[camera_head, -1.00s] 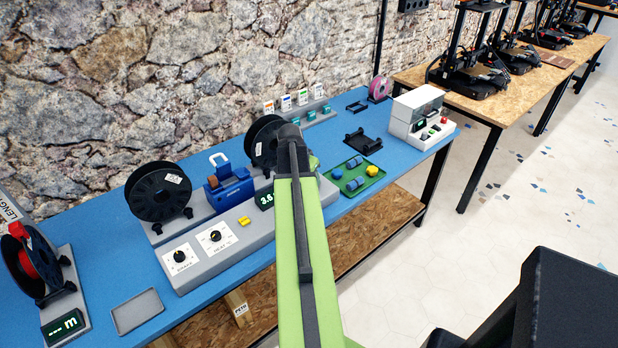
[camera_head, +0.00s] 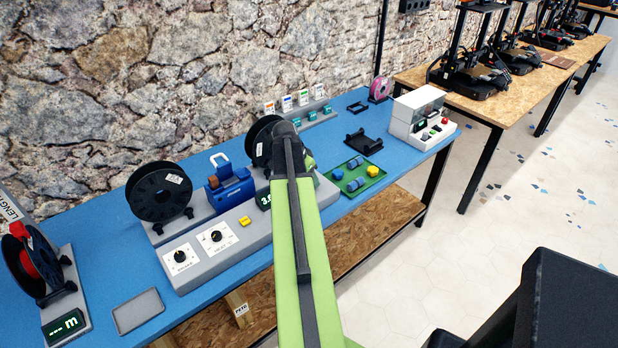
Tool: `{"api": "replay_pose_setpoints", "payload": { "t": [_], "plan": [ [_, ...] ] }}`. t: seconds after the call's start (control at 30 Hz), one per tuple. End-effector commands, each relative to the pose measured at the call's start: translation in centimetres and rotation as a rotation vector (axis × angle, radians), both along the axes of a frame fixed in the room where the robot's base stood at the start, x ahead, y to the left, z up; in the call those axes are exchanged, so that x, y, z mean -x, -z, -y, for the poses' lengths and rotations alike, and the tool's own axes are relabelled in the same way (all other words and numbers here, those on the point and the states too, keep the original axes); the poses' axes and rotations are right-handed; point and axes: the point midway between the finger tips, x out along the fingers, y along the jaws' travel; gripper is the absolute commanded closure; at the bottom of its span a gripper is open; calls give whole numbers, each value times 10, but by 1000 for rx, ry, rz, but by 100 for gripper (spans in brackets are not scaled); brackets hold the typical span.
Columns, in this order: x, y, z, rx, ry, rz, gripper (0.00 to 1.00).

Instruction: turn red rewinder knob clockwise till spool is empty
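The rewinder is a long grey base (camera_head: 205,265) on the blue table, with a black spool (camera_head: 160,192) at its left and another black spool (camera_head: 262,138) partly behind my arm. Between them stands a blue box (camera_head: 232,188) with a raised light hoop. A small green display (camera_head: 264,200) shows a number starting with 3, its right edge covered by my arm. I do not see the red knob; my arm covers the right part of the base. My gripper (camera_head: 308,160) is at that part, mostly hidden behind my arm, and its fingers do not show.
Two white dials (camera_head: 216,237) and a yellow switch (camera_head: 245,221) are on the base. A green tray (camera_head: 362,188) with blue and yellow pieces lies to the right, and a white machine (camera_head: 420,115) beyond. At the left stand a red-filament spool (camera_head: 30,258) and an empty grey tray (camera_head: 138,311).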

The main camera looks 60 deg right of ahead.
Motion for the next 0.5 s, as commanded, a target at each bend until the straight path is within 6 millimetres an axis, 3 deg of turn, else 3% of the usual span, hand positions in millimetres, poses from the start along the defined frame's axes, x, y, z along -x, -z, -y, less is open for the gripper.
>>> {"api": "replay_pose_setpoints", "payload": {
  "t": [0.03, 0.2, 0.5],
  "plan": [
    [1, 0, -1, -2, 1, -1, 51],
    [1, 0, 0, -1, 0, -1, 30],
    [0, -1, 0, -1, -1, 0, 30]
  ]
}}
